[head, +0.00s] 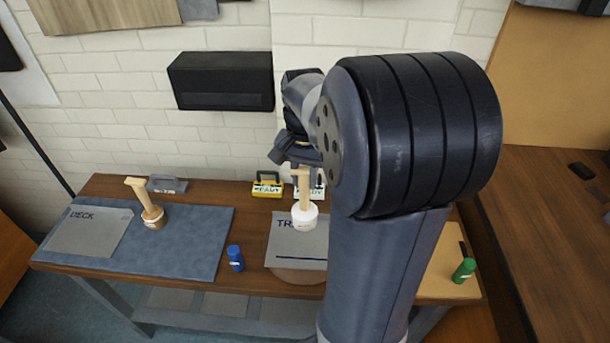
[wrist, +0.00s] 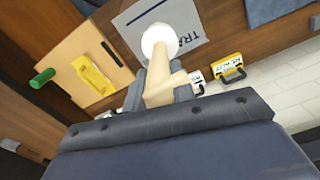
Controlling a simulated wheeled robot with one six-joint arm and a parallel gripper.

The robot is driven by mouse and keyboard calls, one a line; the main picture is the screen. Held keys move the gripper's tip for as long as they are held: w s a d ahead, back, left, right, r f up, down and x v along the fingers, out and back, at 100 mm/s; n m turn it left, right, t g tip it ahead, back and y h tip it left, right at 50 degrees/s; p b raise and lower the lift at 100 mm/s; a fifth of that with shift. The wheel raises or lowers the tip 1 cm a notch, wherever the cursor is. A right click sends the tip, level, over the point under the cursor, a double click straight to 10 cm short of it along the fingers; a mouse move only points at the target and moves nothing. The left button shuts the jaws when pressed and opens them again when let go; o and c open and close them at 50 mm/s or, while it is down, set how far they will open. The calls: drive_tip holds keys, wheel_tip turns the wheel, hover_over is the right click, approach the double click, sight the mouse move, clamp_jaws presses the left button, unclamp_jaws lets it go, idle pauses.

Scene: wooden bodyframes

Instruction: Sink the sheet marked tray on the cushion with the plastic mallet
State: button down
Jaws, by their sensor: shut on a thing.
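My gripper (head: 303,166) is shut on the handle of the plastic mallet (head: 304,217), which has a white head and a pale wooden handle. The mallet hangs head down over the grey sheet marked tray (head: 290,250); I cannot tell whether its head touches the sheet. The wrist view also shows the white head (wrist: 156,38) in front of the sheet (wrist: 195,22). The sheet has a dark line near its front edge. A round brown edge, apparently the cushion (head: 297,277), shows below the sheet. My arm hides the sheet's right side.
A second mallet (head: 152,216) with a brown head stands by the deck sheet (head: 88,232) on a blue mat (head: 190,250). A blue bottle (head: 235,258), a green bottle (head: 464,270) and a yellow labelled block (head: 267,187) stand around. A yellow tool (wrist: 90,70) lies on a board.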

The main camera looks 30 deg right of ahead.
sight(305, 205)
idle(0.5)
wheel_tip(305, 205, down, 10)
drive_tip(key=b, duration=0.6)
drive_tip(key=shift+r+b, duration=0.25)
drive_tip(key=shift+b, duration=0.05)
wheel_tip(305, 205, up, 9)
drive_tip(key=p, duration=0.8)
drive_tip(key=shift+r, duration=0.2)
drive_tip(key=shift+f, duration=0.15)
